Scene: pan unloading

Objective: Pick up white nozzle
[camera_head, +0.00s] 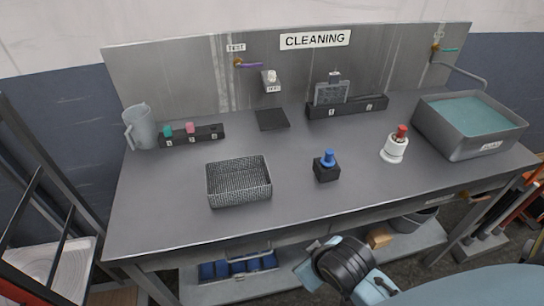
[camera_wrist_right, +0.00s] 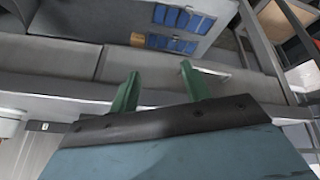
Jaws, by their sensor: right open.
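A small white piece (camera_head: 270,76) sits in a labelled holder on the back panel; it is too small to tell surely whether it is the white nozzle. A rack (camera_head: 205,137) at the back left of the table holds a teal piece (camera_head: 168,131) and a pink piece (camera_head: 190,127), with an empty-looking place at its right end. My right gripper (camera_wrist_right: 160,90) shows in the right wrist view with two green fingers apart and nothing between them. In the head view my right arm is low at the front edge, far from these pieces. My left gripper is not in view.
On the table are a wire basket (camera_head: 238,184), a black block with a blue knob (camera_head: 327,172), a white bottle with a red top (camera_head: 395,149), a grey basin of teal liquid (camera_head: 470,148) and a grey jug (camera_head: 140,128). Blue bins (camera_head: 237,267) lie on the lower shelf. The front left tabletop is clear.

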